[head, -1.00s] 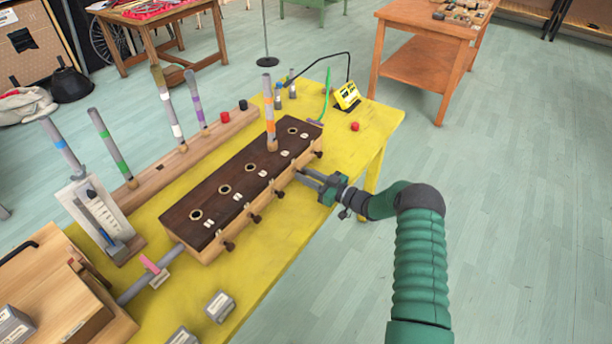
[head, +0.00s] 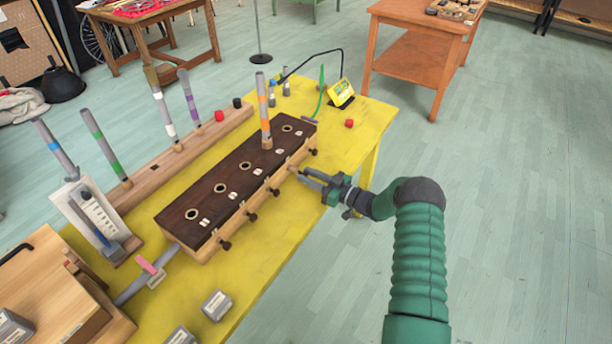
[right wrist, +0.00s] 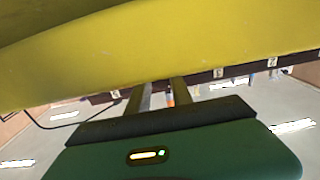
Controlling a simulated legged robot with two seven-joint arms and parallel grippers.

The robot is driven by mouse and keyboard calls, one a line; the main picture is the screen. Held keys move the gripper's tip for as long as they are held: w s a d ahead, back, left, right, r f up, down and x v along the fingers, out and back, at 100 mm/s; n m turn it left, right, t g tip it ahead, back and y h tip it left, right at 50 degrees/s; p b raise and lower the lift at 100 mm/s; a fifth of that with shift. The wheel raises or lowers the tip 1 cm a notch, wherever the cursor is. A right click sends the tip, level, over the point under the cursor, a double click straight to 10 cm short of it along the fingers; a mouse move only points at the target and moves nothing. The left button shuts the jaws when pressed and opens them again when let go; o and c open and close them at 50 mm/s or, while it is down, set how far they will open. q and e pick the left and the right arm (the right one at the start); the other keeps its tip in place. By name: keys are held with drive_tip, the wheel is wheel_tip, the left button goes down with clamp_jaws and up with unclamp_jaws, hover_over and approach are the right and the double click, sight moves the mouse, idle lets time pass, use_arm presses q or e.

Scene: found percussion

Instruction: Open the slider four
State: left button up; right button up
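The slider box (head: 205,212) is a long wooden block with a dark top, several round holes and small number labels. Dark knobs (head: 252,216) stick out along its right side. A tube with an orange band (head: 264,110) stands upright in one hole. My right gripper (head: 303,175) is just off the box's right side, near the second knob from the far end. In the right wrist view its two fingers (right wrist: 158,95) stand apart with a gap between them. No knob shows clearly between them; contact cannot be told. My left gripper is not in view.
The box lies on a yellow table (head: 275,245). A wooden rack with banded tubes (head: 104,146) stands on the left. A small yellow device (head: 341,93) and a red cap (head: 349,123) lie at the far end. The floor on the right is free.

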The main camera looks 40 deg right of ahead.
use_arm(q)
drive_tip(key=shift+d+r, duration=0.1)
use_arm(e)
drive_tip(key=o, duration=0.3)
drive_tip(key=shift+s+d, duration=0.1)
drive_tip(key=shift+d, duration=0.05)
drive_tip(key=v, duration=1.6)
drive_tip(key=shift+s+d+f, duration=0.15)
drive_tip(key=shift+s, duration=0.2)
